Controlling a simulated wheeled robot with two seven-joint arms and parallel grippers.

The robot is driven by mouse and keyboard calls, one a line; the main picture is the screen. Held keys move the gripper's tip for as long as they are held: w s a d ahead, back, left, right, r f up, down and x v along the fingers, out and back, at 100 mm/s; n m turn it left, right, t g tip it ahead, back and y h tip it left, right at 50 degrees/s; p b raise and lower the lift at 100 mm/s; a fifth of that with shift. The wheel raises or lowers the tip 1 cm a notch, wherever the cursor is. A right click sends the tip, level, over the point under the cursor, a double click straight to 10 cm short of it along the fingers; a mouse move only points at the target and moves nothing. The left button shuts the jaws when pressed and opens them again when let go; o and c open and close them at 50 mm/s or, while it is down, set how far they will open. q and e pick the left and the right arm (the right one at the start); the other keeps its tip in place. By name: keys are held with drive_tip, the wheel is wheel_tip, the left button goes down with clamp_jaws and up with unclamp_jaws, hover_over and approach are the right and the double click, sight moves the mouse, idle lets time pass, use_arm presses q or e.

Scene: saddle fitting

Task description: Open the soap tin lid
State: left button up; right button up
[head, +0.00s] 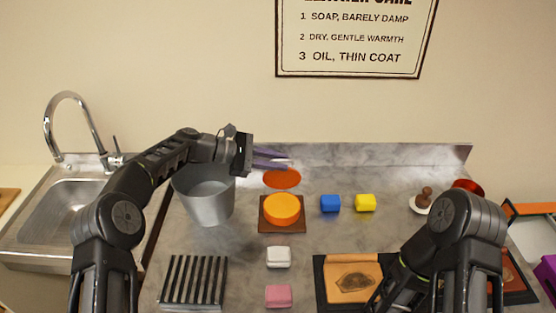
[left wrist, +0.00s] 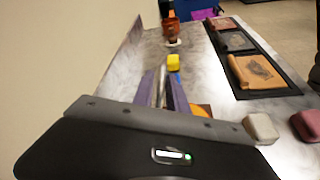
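The soap tin appears to be the round orange thing (head: 282,208) on a brown square base in the middle of the counter. A flat, darker orange disc (head: 282,179) shows just behind it, apparently its lid; whether they are joined I cannot tell. My left gripper (head: 286,161) is above and behind the disc, its purple fingers pointing right with a gap between them.
A grey bucket (head: 207,200) stands under my left forearm. Blue (head: 330,203) and yellow (head: 365,202) blocks lie right of the tin. White (head: 278,257) and pink (head: 278,296) blocks lie in front. A slatted rack (head: 194,280) and a leather-bearing tray (head: 320,284) flank them. The wall is close behind.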

use_arm(q)
drive_tip(key=shift+o, duration=1.1)
drive_tip(key=shift+r, duration=0.15)
drive_tip(key=b+v, duration=0.2)
drive_tip(key=v, duration=0.5)
drive_tip(key=shift+a, duration=0.35)
drive_tip(key=shift+a+r, duration=0.1)
drive_tip(key=shift+r, duration=0.05)
